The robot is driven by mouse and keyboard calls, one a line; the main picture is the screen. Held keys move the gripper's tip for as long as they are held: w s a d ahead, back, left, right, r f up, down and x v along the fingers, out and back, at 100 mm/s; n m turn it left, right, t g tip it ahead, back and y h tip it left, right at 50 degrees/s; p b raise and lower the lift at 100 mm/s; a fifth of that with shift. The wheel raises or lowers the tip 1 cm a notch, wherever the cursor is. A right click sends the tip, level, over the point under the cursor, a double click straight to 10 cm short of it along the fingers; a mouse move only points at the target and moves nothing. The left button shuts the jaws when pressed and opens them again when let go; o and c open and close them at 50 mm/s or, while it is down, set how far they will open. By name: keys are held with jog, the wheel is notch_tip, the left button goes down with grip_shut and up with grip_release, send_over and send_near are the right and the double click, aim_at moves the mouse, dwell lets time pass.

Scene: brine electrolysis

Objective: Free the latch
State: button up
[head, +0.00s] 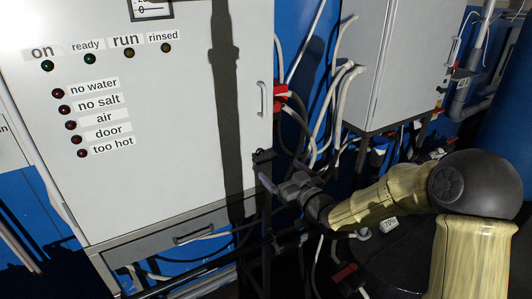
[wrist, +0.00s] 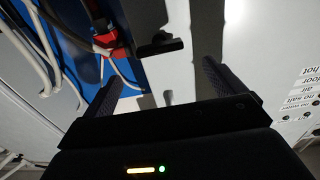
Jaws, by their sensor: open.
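The black latch (head: 263,157) sits at the right edge of the large white cabinet (head: 150,110), low on its side. In the wrist view the black latch (wrist: 160,46) shows as a short dark bar beyond the fingertips. My gripper (head: 281,174) is just below and to the right of the latch in the head view. In the wrist view my gripper (wrist: 163,62) has its two fingers wide apart with nothing between them. The latch appears ahead of the gap and apart from both fingers; the exact distance is hard to tell.
A cabinet door handle (head: 263,98) stands above the latch. Red valve parts (head: 279,92) and white hoses (head: 325,110) run close to the right. A second grey cabinet (head: 390,60) stands behind. A dark drum (head: 380,262) is below my arm.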

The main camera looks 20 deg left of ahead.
aim_at(268, 159)
jog(key=p+x, duration=0.3)
jog(key=x, duration=0.5)
jog(key=shift+w+a+r, duration=0.1)
jog(key=shift+w+a+p, duration=0.3)
jog(key=shift+w+a, duration=0.15)
jog(key=shift+a, duration=0.05)
jog(key=c, duration=1)
